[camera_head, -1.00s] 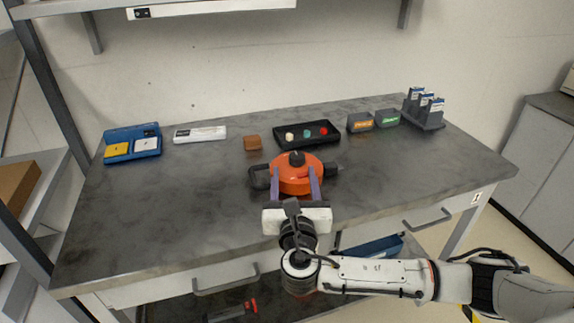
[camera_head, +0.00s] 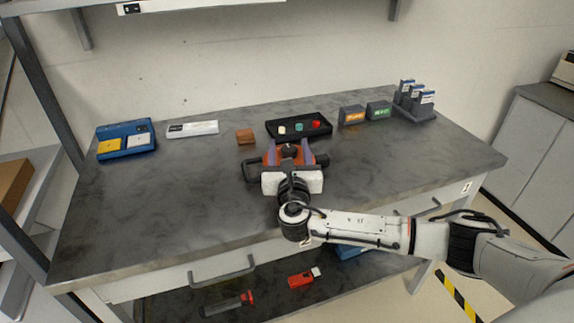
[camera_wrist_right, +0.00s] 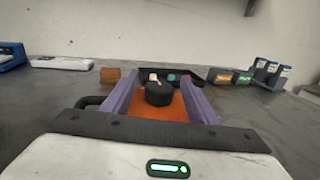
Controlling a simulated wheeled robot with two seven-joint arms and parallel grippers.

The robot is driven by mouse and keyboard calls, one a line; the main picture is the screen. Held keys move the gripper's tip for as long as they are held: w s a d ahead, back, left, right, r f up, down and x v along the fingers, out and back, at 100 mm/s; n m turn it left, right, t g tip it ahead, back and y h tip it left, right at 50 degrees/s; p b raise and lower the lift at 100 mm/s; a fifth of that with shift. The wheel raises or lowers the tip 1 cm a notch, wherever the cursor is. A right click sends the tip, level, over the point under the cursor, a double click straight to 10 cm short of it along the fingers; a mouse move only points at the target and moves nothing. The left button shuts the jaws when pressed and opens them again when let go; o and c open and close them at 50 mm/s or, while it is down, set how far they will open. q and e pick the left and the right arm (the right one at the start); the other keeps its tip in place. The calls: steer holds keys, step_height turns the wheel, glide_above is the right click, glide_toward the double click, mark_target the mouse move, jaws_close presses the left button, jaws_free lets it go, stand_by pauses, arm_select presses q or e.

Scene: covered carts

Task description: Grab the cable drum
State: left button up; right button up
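In the right wrist view the drum's knob (camera_wrist_right: 159,93) and orange top lie between the spread fingers (camera_wrist_right: 160,100). Whether the fingers touch the drum is unclear. My left gripper is not in view.
Behind the drum are a black tray (camera_head: 299,126) with small coloured pieces and a brown block (camera_head: 245,136). A blue case (camera_head: 126,140) and a white box (camera_head: 192,129) stand left. Two labelled bins (camera_head: 352,115) and a grey rack (camera_head: 416,112) stand right. The front left tabletop is clear.

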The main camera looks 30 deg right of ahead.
jaws_close()
steer(key=shift+r, duration=0.1)
